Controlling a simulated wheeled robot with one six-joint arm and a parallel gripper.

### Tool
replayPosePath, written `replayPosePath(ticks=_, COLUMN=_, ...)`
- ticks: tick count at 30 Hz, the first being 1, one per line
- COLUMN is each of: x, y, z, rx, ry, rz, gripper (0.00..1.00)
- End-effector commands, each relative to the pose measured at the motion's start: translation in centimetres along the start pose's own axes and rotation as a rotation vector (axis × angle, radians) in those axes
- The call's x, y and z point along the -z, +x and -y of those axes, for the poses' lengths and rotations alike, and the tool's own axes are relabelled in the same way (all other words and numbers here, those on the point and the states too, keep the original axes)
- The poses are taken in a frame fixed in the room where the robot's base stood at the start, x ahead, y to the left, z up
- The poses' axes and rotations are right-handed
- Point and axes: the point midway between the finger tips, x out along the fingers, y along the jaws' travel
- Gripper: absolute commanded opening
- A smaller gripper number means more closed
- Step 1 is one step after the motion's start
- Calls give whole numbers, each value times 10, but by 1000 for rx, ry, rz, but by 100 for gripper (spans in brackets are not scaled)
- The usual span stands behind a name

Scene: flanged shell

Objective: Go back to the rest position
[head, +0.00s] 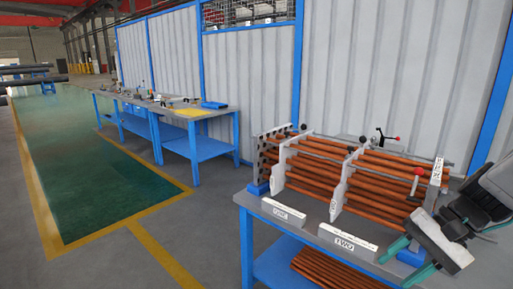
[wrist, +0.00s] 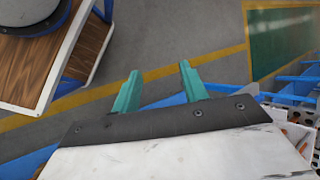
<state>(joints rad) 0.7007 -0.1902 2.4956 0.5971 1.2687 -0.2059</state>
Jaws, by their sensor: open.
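My gripper (head: 394,272) is at the lower right of the head view, at the front right corner of the blue-framed workbench (head: 247,245). Its two teal fingers are spread apart. In the wrist view my gripper (wrist: 160,68) also shows open, with nothing between the fingers. The fingers point over bare grey floor and a yellow line. A rack of copper-coloured tubes (head: 315,175) with grey plates stands on the bench, to the left of my gripper. The rack's right end is partly hidden by my arm.
Two white labelled blocks (head: 348,239) lie along the bench's front edge. More tubes (head: 335,268) lie on the lower shelf. A wood-topped table (wrist: 50,60) stands at the upper left in the wrist view. Another blue workbench (head: 190,120) stands farther back. The green floor (head: 100,185) is clear.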

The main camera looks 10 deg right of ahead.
Motion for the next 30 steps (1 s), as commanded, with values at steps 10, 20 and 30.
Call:
replayPosePath(ticks=10, x=-80, y=-20, z=-4, rx=-601, ry=-521, rz=-192, gripper=44)
replayPosePath(ticks=20, x=-118, y=-19, z=21, rx=-627, ry=-805, rz=-264, gripper=44)
replayPosePath(ticks=30, x=-119, y=-18, z=22, rx=-627, ry=-811, rz=-258, gripper=44)
